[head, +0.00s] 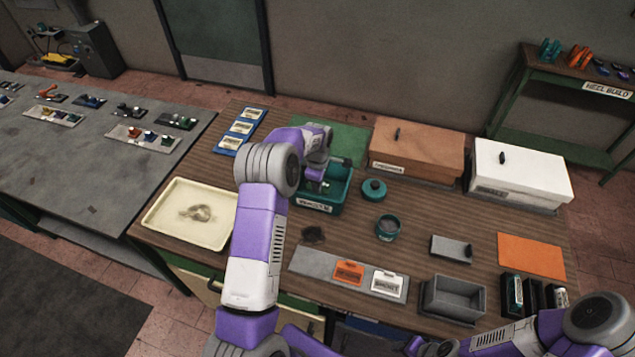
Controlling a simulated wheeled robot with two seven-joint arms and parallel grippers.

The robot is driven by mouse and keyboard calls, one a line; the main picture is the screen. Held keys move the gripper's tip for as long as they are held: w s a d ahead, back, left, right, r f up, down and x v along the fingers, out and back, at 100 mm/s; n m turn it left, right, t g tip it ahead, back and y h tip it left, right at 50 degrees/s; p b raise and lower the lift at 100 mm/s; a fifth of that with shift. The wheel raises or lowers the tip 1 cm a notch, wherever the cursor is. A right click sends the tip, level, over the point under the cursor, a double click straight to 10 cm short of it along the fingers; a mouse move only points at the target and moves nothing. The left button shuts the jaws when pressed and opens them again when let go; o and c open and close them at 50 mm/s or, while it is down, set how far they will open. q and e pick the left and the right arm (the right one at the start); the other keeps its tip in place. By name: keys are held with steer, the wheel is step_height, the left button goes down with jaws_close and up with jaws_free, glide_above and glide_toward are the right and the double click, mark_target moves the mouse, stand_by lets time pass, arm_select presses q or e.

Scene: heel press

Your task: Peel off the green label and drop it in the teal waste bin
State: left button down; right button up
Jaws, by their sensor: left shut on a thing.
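The teal waste bin (336,202) stands at the middle of the wooden table, with a white label on its front. My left gripper (318,184) is over the bin's opening, inside its outline in the head view. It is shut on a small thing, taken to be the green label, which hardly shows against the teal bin. A grey strip (318,264) in front of the bin bears an orange label (348,272) and a white label (387,283); its left part is bare. My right gripper (418,346) is low at the bottom edge, partly cut off, and its fingers are unclear.
A cream tray (190,238) lies left of the bin. A round teal pot (388,228) and its lid (374,189) stand right of it. A brown box (417,150) and white box (520,172) stand behind. A grey open box (455,298) is at front right.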

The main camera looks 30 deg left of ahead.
arm_select(q)
steer(key=shift+f, duration=0.25)
steer(key=c, duration=0.7)
jaws_free()
steer(key=shift+r, duration=0.1)
steer(key=shift+r+p, duration=2.1)
steer(key=shift+r, duration=1.4)
steer(key=shift+f, duration=0.1)
